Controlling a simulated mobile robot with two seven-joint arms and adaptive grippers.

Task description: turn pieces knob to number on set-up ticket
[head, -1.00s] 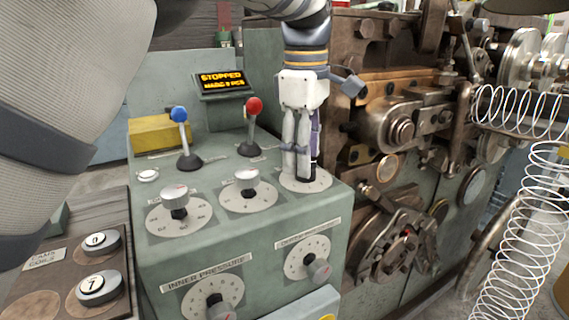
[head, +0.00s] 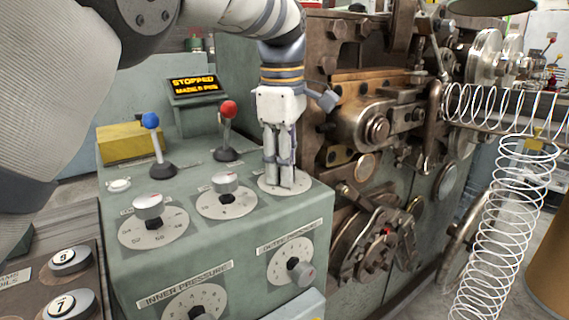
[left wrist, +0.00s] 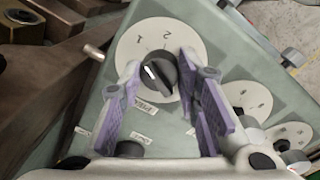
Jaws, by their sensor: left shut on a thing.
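My left gripper (head: 287,188) points down over a dial plate (head: 262,185) at the right end of the console top. In the left wrist view its purple-padded fingers (left wrist: 162,90) stand either side of a black knob (left wrist: 158,74) with a white pointer line. The gripper is shut on this knob. The plate around it (left wrist: 140,38) shows a few digits, including a 1 and a 2. In the head view the fingers hide the knob. Its label is not readable. I see no set-up ticket that I can identify. My right gripper is not in view.
Two silver-knobbed dials (head: 148,207) (head: 225,184) stand to the left. Behind are a blue-topped lever (head: 151,122), a red-topped lever (head: 228,110) and a display (head: 193,85) reading STOPPED. The coiling machine (head: 375,130) and a wire spring (head: 500,220) are at right.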

